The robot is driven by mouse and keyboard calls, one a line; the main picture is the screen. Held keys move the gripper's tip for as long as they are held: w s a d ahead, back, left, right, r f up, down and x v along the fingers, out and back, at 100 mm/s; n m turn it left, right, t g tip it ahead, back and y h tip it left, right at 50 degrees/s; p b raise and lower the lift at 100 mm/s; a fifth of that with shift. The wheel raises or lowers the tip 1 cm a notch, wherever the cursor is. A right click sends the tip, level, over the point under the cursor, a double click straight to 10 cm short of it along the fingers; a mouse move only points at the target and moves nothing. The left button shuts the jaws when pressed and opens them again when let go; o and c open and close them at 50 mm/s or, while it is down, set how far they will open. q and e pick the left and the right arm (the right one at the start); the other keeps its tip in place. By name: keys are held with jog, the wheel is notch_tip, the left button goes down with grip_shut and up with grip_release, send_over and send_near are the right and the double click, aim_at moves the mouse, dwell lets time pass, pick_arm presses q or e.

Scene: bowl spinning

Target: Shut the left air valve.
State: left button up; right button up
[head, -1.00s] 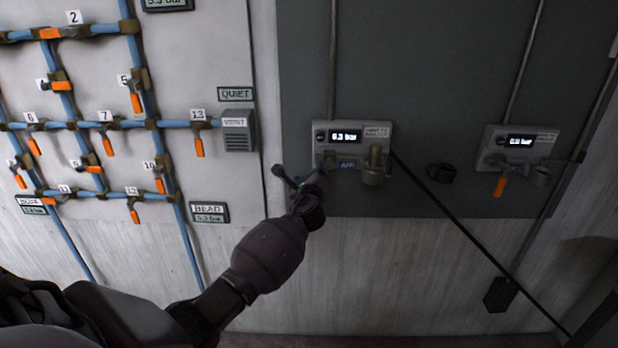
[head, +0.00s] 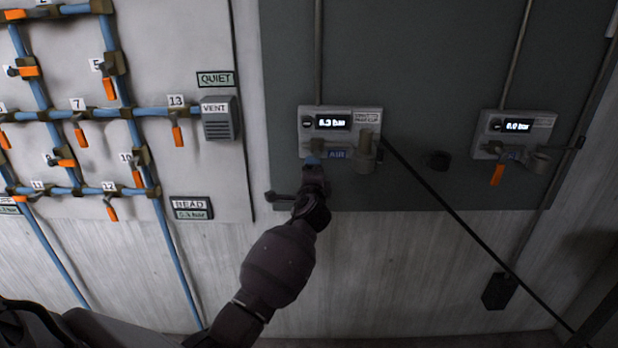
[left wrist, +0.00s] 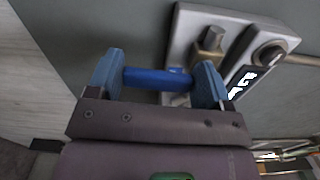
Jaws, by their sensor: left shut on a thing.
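The left valve panel (head: 375,118) is on the dark wall. Its display reads about 6.3 bar, above a blue AIR label (head: 338,154). My left gripper (head: 313,162) is at the valve under the panel's left part. In the left wrist view, its two blue fingertips (left wrist: 158,78) stand at either end of a short blue valve handle (left wrist: 150,78) and are shut on it. The brass-grey valve body (left wrist: 210,42) is just beyond, by the right finger. In the head view my gripper hides most of the handle. My right gripper is not in view.
A second panel (head: 515,125) with an orange lever (head: 497,174) is at the right and reads 0.0 bar. A board of blue pipes with several orange valves (head: 178,136) is at the left. A black cable (head: 450,205) runs down to the right.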

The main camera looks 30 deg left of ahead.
pick_arm(q)
jog(key=shift+w+d+f+n, duration=0.1)
jog(key=shift+d+f+n, duration=0.1)
jog(key=shift+n, duration=0.3)
jog(key=shift+r, duration=0.1)
jog(key=o, duration=1.3)
jog(key=shift+d, duration=0.1)
jog(key=v, duration=1)
jog(key=shift+s+d+p, duration=0.1)
jog(key=shift+s+p, duration=0.25)
